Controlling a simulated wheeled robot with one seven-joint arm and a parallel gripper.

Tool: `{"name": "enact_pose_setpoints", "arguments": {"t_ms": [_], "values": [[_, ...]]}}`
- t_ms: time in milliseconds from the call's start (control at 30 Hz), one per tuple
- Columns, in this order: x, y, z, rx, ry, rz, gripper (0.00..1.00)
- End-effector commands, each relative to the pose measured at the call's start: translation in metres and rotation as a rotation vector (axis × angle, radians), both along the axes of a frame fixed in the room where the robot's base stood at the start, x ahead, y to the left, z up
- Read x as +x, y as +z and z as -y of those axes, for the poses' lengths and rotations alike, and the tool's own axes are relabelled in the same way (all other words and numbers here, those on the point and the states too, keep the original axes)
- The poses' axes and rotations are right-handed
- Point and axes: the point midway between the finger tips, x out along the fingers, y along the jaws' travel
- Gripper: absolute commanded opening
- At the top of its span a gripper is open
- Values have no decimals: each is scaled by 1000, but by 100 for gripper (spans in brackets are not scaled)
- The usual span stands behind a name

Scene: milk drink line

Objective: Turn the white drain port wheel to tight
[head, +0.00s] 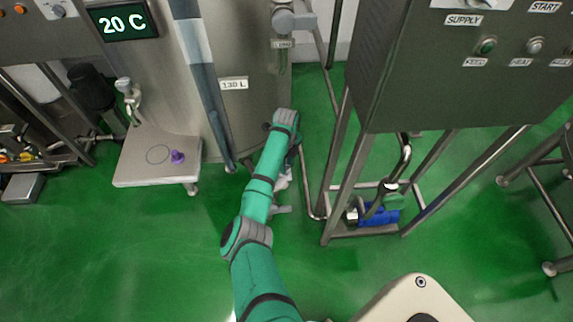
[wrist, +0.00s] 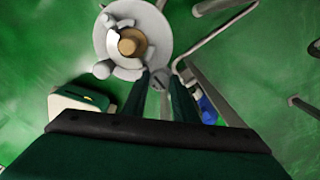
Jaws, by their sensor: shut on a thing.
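The white drain port wheel (wrist: 160,22) shows at the top of the wrist view as a pale round disc with rounded lobes and a tan centre. My gripper (wrist: 161,76) reaches up to the near edge of the wheel, its dark green fingers either side of a narrow grey-white part. It is shut on the wheel, though the exact contact is hard to make out. In the head view my arm hides most of the gripper and the wheel, low beside the steel tank (head: 262,100). Whether the wheel is tight does not show.
A control cabinet (head: 430,85) on steel legs stands to the right, with a blue pump (head: 378,215) beneath it. A platform (head: 135,160) with a purple piece (head: 177,157) is at left. Pipes run close by my gripper. Green floor is open at lower left.

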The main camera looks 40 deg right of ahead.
Motion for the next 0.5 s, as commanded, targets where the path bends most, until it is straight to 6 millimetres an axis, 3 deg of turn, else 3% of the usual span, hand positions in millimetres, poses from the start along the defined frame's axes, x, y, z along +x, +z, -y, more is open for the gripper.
{"name": "enact_pose_setpoints", "arguments": {"t_ms": [167,200,233,500], "values": [[1,0,-1,3,2,1,3],[1,0,-1,2,2,2,35],[1,0,-1,2,2,2,42],[0,0,0,1,1,1,44]]}}
